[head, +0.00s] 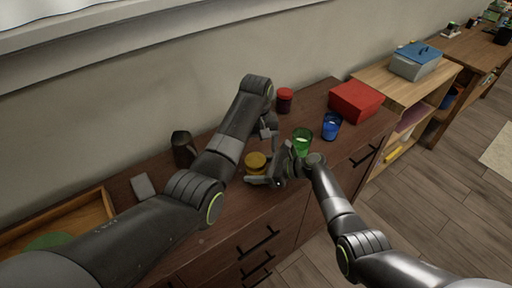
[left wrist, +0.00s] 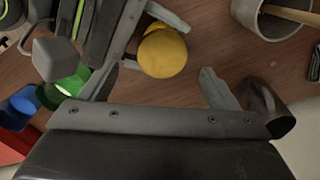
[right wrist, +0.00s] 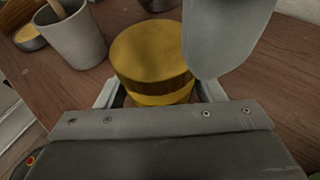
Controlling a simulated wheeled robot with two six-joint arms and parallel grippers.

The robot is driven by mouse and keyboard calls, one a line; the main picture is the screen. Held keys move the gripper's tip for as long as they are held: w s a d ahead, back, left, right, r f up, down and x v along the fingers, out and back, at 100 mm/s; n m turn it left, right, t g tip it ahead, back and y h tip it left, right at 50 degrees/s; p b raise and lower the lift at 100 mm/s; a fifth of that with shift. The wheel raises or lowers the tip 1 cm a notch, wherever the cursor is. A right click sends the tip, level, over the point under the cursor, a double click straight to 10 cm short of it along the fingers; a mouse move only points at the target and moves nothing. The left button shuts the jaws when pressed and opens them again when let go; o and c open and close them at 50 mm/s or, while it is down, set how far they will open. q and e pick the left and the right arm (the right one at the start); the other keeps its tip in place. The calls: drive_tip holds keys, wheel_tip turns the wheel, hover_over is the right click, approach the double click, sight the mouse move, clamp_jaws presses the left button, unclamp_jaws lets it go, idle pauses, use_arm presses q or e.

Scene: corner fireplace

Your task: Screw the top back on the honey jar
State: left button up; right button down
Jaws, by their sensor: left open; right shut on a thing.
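The honey jar has an amber body (right wrist: 160,97) and a gold-yellow lid (right wrist: 150,50). The lid sits on top of the jar and looks level; I cannot tell whether it is threaded. The yellow lid also shows in the head view (head: 256,160) and the left wrist view (left wrist: 163,52). My right gripper (head: 268,180) is shut around the jar's body, under the lid, low over the cabinet top. My left gripper (head: 266,131) is open above and behind the jar.
The jar is over the brown cabinet top (head: 225,210). A green cup (head: 302,142) and a blue cup (head: 331,126) stand to the right. A red box (head: 356,101) and red jar (head: 284,100) are behind. A dark container (head: 183,149) is left; a pale pot (right wrist: 72,38) is nearby.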

sight(255, 160)
use_arm(q)
drive_tip(key=shift+a, duration=0.1)
drive_tip(key=r+n, duration=0.1)
drive_tip(key=n, duration=0.1)
drive_tip(key=r+n, duration=0.2)
drive_tip(key=n, duration=0.1)
drive_tip(key=shift+a+r+n, duration=0.2)
drive_tip(key=shift+n, duration=0.1)
drive_tip(key=shift+d+f, duration=0.1)
drive_tip(key=shift+f, duration=3.95)
